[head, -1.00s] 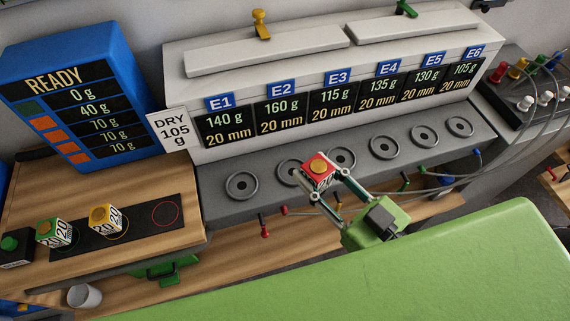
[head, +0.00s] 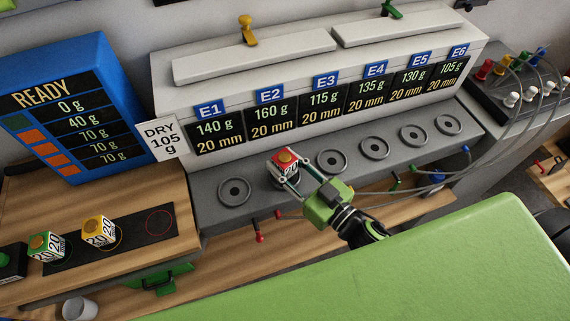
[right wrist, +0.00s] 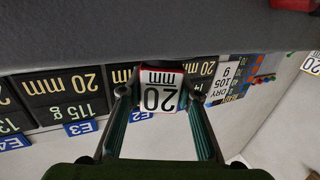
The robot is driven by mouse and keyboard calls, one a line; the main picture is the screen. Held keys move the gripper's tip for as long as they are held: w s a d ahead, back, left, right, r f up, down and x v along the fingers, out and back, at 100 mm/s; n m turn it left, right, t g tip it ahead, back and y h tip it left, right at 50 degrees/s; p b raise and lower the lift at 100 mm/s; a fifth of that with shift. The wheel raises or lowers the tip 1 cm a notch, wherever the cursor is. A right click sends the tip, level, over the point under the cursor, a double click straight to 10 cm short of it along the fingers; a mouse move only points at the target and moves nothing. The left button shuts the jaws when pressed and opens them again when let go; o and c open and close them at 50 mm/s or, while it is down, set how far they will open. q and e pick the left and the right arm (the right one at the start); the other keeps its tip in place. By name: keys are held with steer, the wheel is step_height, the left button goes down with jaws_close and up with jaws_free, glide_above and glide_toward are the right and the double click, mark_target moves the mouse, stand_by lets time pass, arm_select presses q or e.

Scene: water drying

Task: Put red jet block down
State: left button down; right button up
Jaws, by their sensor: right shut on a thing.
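The red jet block (head: 287,156) has a red top with an orange disc and white sides marked 20. My right gripper (head: 286,174) is shut on it, one finger on each side. In the head view the block is over the ring under E2, on the grey ledge (head: 214,215), and hides most of that ring. I cannot tell whether it touches the ledge. In the right wrist view the block (right wrist: 160,92) shows its "20 mm" face between the fingers, close to the dark ledge. My left gripper is not in view.
The rings under E1 (head: 235,192) and E3 (head: 332,161) are bare. At the left, a green-topped block (head: 47,247) and a yellow-topped block (head: 98,232) stand on a dark strip with an empty red circle (head: 159,221). Cables run at the right.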

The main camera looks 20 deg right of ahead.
steer(key=shift+f, duration=0.25)
steer(key=shift+f, duration=0.15)
steer(key=o, duration=1.2)
steer(key=b+v, duration=0.2)
steer(key=v, duration=1)
